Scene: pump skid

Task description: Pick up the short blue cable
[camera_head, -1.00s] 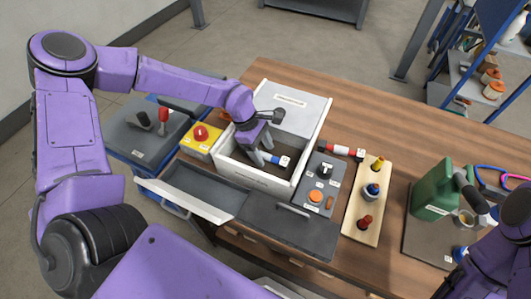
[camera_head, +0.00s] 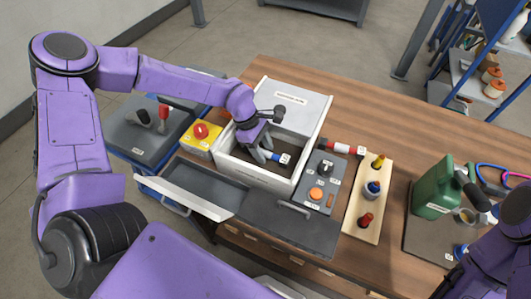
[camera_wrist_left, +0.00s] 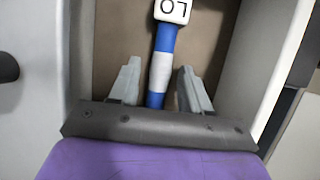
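The short blue cable (camera_head: 273,156) lies in the open-topped white box (camera_head: 322,130), with a white labelled end (camera_head: 285,159) toward the right. In the left wrist view the blue cable (camera_wrist_left: 165,38) has a pale middle band and a white tag marked "LO" at the top edge. My left gripper (camera_head: 262,152) is down inside the box. The left wrist view shows the gripper (camera_wrist_left: 160,88) open, one finger on each side of the cable with gaps on both sides. My right arm shows at the lower right edge; its finger opening is unclear.
A grey panel (camera_head: 318,184) with an orange button and a red-and-white cable (camera_head: 338,147) sit right of the box. A wooden board (camera_head: 362,222) with coloured knobs and a green canister (camera_head: 433,187) stand farther right. A yellow box with a red button (camera_head: 200,131) is to the left.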

